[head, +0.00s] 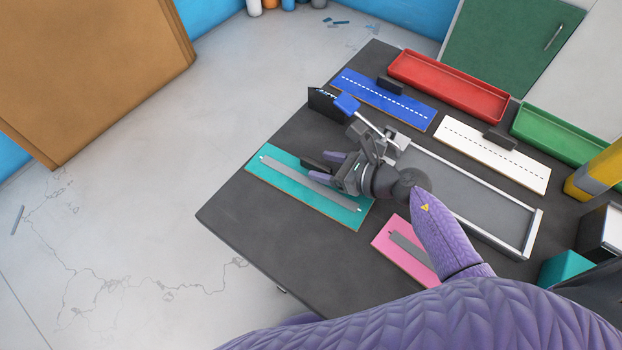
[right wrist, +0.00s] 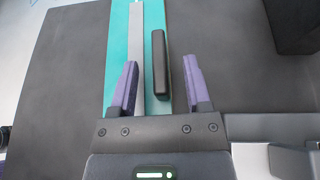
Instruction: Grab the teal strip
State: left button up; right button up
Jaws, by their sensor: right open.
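The teal strip (head: 350,213) lies flat near the left edge of the dark table, with a long grey bar (head: 305,183) along it. A black block (head: 313,165) is by its upper edge. My right gripper (head: 332,166) is open over the strip's right part. In the right wrist view the teal strip (right wrist: 119,45) runs up the picture, and the black block (right wrist: 161,65) is between the spread fingers of my right gripper (right wrist: 160,72), with no visible grip on it. My left gripper is not in view.
A blue strip (head: 365,90), white strip (head: 520,172) and pink strip (head: 385,247) lie nearby. A grey metal-edged tray (head: 536,228) is right of my gripper. Red (head: 450,80) and green (head: 560,140) trays stand at the back. Bare table lies left of the pink strip.

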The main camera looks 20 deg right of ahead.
jog(key=shift+w+a+f, duration=0.3)
jog(key=shift+w+a, duration=0.15)
grip_shut()
jog(key=shift+r, duration=0.2)
